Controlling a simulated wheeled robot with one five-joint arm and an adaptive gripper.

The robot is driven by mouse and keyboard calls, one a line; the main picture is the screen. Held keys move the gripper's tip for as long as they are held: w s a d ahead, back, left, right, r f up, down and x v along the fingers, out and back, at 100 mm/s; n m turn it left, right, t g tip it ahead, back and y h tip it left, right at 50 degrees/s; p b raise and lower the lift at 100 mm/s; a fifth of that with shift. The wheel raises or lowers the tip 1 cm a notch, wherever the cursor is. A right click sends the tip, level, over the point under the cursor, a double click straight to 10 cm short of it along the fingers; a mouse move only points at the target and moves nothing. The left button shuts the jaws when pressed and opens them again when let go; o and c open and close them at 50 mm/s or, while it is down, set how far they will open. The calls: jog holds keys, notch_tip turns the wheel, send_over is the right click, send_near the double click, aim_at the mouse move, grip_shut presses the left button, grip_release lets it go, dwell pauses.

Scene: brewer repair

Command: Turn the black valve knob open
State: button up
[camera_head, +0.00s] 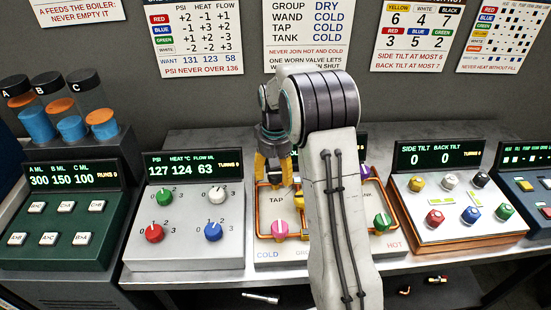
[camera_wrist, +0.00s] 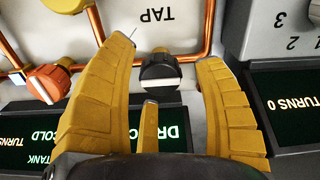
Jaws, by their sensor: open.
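The black valve knob (camera_wrist: 160,72) sits on a copper pipe in the wrist view, with a pale bar across its face. The bar lies roughly level in that picture, about in line with the pipe beside it. My gripper (camera_wrist: 163,62) is open, with one yellow finger on each side of the knob and clear gaps to both. A shorter yellow finger stands below the knob in that view. In the head view my gripper (camera_head: 272,172) points down over the back left of the piped valve panel (camera_head: 262,255).
An orange knob (camera_wrist: 48,83) sits left of the black one in the wrist view. Pink (camera_head: 280,229) and green (camera_head: 382,222) knobs stand on the same panel. A dial panel (camera_head: 185,255) is to its left and a tilt panel (camera_head: 460,240) to its right.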

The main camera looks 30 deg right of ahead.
aim_at(275, 174)
notch_tip(275, 174, up, 11)
jog(key=shift+r, duration=0.2)
dwell(0.3)
dwell(0.3)
